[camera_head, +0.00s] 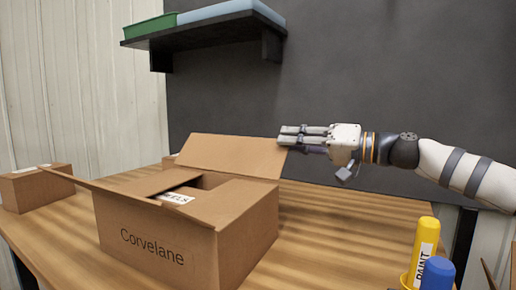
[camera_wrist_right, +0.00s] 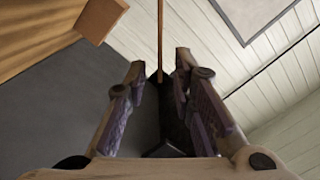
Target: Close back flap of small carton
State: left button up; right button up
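The open brown carton (camera_head: 155,246), marked "Corvelane", stands on the table. Its back flap (camera_head: 225,156) stands up, leaning backward. A white-labelled item (camera_head: 176,198) shows in the opening. My right gripper (camera_head: 281,136) is at the right end of the back flap, fingers pointing left. In the right wrist view my right gripper (camera_wrist_right: 160,68) has its fingers apart, and a thin brown edge (camera_wrist_right: 160,35), apparently the flap, runs into the gap; contact cannot be told. My left gripper is out of view.
A smaller closed box (camera_head: 38,189) sits at the table's left. A dark wall shelf (camera_head: 205,33) holds a green tray and a pale blue thing. Yellow (camera_head: 424,250) and blue (camera_head: 437,273) cylinders stand at the front right. The wooden table (camera_head: 335,220) is clear right of the carton.

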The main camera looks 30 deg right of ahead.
aim_at(263, 139)
jog(key=x, duration=0.7)
jog(key=shift+w+a, duration=0.1)
jog(key=shift+w, duration=0.05)
jog(key=shift+c, duration=0.3)
grip_shut()
